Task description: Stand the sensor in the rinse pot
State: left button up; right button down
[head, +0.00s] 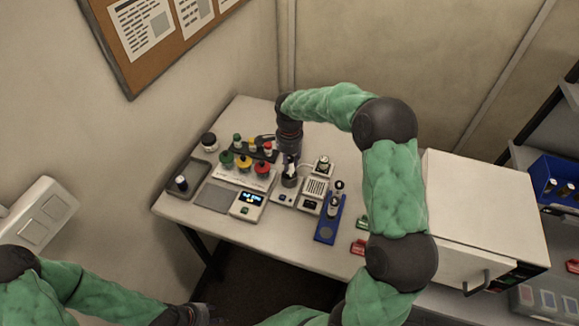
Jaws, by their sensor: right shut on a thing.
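My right gripper (289,168) points down over the middle of the table, at the end of the green-sleeved arm. It is shut on a small dark thing (289,181), which appears to be the sensor; the fingers hide most of it. It is just above or among the bench devices; I cannot tell whether it touches anything below. I cannot surely pick out the rinse pot; a small pale round pot (323,164) stands right of the gripper. My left gripper (192,315) is low at the bottom edge, dark and partly cut off, its fingers unclear.
Pots with green, yellow and red tops (244,163) stand left of the gripper, behind a lit display meter (248,198). A grey tray (170,200) holds a dark-topped vial. A blue rack (324,232) and a white cabinet (480,200) are to the right.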

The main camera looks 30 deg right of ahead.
jog(key=shift+f, duration=1.35)
jog(key=shift+f, duration=0.1)
jog(key=c, duration=0.9)
grip_release()
jog(key=shift+c, duration=0.2)
jog(key=shift+r, duration=0.2)
notch_tip(320, 180, up, 12)
jog(key=shift+s+f+p, duration=0.1)
jog(key=shift+p, duration=0.5)
